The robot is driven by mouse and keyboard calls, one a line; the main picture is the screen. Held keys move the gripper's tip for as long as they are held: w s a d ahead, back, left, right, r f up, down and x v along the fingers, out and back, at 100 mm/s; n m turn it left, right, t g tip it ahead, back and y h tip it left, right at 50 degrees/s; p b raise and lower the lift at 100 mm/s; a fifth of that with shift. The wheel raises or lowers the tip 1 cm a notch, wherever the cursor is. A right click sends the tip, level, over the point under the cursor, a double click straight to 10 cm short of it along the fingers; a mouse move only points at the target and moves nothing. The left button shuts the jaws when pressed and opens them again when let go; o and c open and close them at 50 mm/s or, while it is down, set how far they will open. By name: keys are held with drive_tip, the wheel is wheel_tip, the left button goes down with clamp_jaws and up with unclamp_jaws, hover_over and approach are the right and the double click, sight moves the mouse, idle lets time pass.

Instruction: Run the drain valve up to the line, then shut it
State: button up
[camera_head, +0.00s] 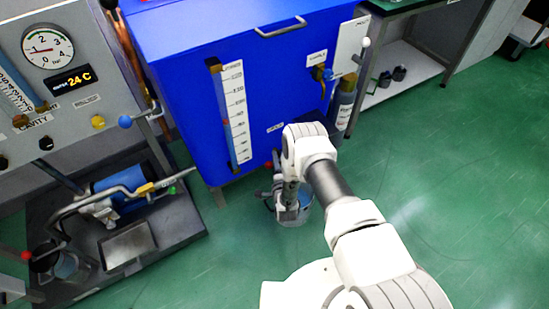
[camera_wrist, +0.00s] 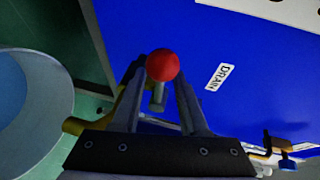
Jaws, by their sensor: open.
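The drain valve shows in the wrist view as a red ball knob (camera_wrist: 162,65) on a short grey stem, in front of the blue tank (camera_wrist: 235,45) near its DRAIN label (camera_wrist: 219,76). My gripper (camera_wrist: 161,88) is open, with one finger on each side of the knob and stem; I cannot tell whether either touches. A brass spout (camera_wrist: 75,126) points left towards a bucket (camera_wrist: 62,80). In the head view my gripper hides most of the valve, and the bucket (camera_head: 305,203) stands on the floor below. The tank's gauge (camera_head: 234,112) has a white scale; its level is unclear.
A brass fitting with a blue handle (camera_head: 327,74) and a dark cylinder (camera_head: 343,103) are at the tank's right. A drip tray with a pump (camera_head: 120,188) lies left, below a grey panel (camera_head: 60,85). The green floor at right is clear.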

idle(0.3)
clamp_jaws()
idle(1.3)
